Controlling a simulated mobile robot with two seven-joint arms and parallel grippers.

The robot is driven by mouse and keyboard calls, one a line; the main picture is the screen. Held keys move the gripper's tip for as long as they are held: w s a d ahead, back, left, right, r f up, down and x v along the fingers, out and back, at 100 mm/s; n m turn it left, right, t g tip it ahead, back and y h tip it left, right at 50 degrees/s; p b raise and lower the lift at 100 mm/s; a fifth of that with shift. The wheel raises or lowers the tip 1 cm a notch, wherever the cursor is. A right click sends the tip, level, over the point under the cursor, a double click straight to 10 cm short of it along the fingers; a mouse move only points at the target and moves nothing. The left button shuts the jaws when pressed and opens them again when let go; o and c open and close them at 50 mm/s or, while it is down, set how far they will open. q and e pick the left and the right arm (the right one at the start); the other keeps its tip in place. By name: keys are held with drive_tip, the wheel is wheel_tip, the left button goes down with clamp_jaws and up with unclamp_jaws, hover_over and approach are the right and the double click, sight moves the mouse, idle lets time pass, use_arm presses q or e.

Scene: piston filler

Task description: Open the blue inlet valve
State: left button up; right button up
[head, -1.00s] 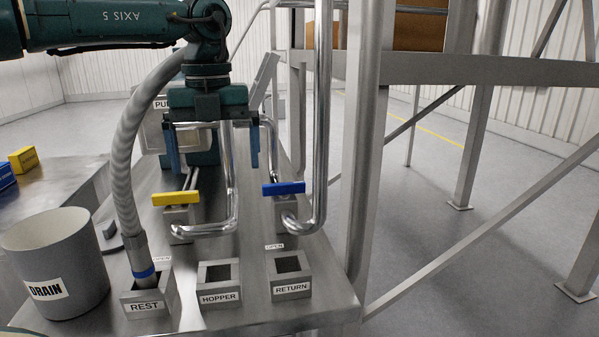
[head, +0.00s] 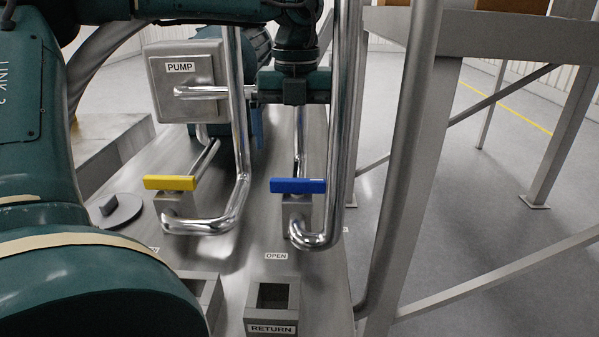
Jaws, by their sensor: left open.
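The blue inlet valve has a flat blue handle (head: 298,186) on a grey metal block, lying crosswise in the picture beside an upright steel pipe. An OPEN label (head: 276,256) is on the table in front of it. My left gripper (head: 296,138) is open and empty, pointing down beyond the blue handle and apart from it in the picture. One blue finger shows left of the thin pipe; the other is hidden behind the pipes. My right gripper is not in view.
A yellow valve handle (head: 170,183) is to the left, also crosswise. Bent steel pipes (head: 240,150) rise close around both valves. The PUMP box (head: 186,80) stands behind. The RETURN socket (head: 272,298) is in front. A steel frame post (head: 415,160) stands at right.

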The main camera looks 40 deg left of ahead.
sight(298, 179)
use_arm(q)
wheel_tip(298, 179, down, 8)
drive_tip(key=shift+w+f+p, duration=0.15)
drive_tip(key=shift+f+p, duration=0.1)
drive_tip(key=shift+p, duration=0.3)
drive_tip(key=c, duration=0.7)
